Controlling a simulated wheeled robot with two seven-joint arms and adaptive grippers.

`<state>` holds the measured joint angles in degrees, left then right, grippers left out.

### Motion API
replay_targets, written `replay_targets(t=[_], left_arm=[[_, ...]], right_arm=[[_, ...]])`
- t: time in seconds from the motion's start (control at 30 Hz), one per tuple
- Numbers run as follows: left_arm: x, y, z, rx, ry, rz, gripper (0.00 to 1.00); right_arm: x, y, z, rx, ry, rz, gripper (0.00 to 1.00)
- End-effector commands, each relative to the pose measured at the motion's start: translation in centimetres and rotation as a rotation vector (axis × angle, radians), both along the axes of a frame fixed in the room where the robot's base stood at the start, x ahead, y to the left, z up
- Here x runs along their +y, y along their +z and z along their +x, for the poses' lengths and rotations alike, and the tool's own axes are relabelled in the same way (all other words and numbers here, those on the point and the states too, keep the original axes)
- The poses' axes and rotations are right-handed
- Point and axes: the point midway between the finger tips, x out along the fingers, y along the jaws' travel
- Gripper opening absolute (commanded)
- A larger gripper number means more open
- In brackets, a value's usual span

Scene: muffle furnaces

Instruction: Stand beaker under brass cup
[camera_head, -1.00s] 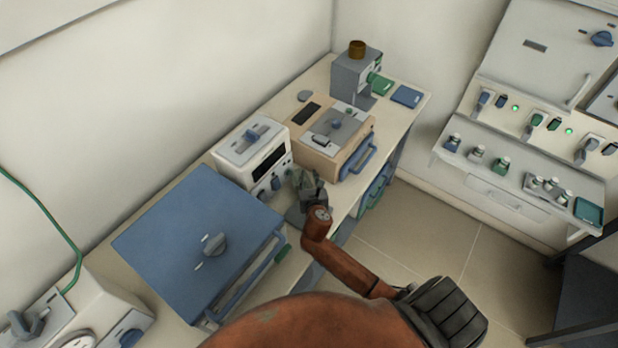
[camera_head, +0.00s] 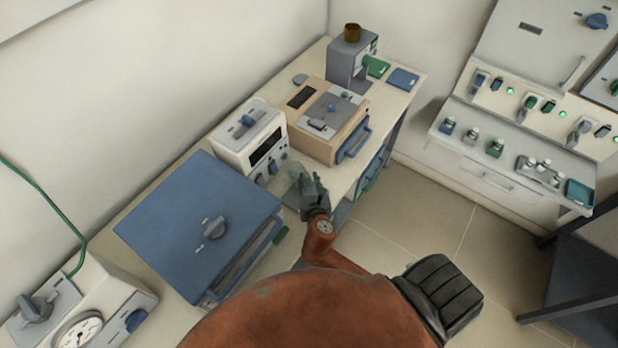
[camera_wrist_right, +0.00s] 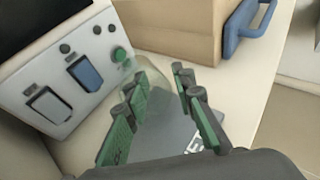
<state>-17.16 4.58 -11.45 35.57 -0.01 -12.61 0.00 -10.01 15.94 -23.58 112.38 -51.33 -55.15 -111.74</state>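A clear glass beaker (camera_head: 297,172), faint and hard to outline, stands on the bench in front of the white instrument. In the right wrist view the beaker (camera_wrist_right: 155,88) shows as a pale see-through shape by the fingertips. My right gripper (camera_head: 309,182) is right at the beaker. Its two green-padded fingers (camera_wrist_right: 161,82) are apart, and I see no clear grip on the glass. The brass cup (camera_head: 352,33) sits on top of the grey upright device (camera_head: 346,62) at the back end of the bench. My left gripper is not in view.
The white instrument (camera_head: 236,142) and tan box furnace (camera_head: 312,140) with a blue handle flank the beaker. A big blue-lidded unit (camera_head: 180,225) is nearer. Green (camera_head: 377,67) and blue (camera_head: 403,79) pads lie near the grey device. A grey plate (camera_wrist_right: 180,142) lies below the fingers.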

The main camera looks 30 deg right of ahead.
Motion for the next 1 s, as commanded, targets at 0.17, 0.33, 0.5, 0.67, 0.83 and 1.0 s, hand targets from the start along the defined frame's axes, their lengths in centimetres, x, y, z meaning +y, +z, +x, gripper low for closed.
replay_targets(t=[0.17, 0.33, 0.5, 0.67, 0.83, 1.0], left_arm=[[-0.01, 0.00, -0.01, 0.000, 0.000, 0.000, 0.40], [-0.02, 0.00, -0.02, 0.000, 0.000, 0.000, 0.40], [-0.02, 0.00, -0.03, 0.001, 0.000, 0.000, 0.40], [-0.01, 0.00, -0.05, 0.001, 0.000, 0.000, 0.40], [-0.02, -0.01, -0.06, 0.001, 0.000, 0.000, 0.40], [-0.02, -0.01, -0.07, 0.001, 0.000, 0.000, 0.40]], right_arm=[[0.00, -0.01, 0.02, 0.000, 0.000, 0.000, 0.35], [0.00, -0.01, 0.03, 0.000, 0.000, 0.000, 0.46], [-0.01, -0.01, 0.04, 0.000, 0.000, 0.000, 0.58], [-0.01, 0.00, 0.04, 0.000, 0.000, 0.000, 0.69], [-0.01, 0.00, 0.04, 0.000, 0.000, 0.000, 0.81], [-0.01, 0.00, 0.04, 0.000, 0.000, 0.000, 0.92]])
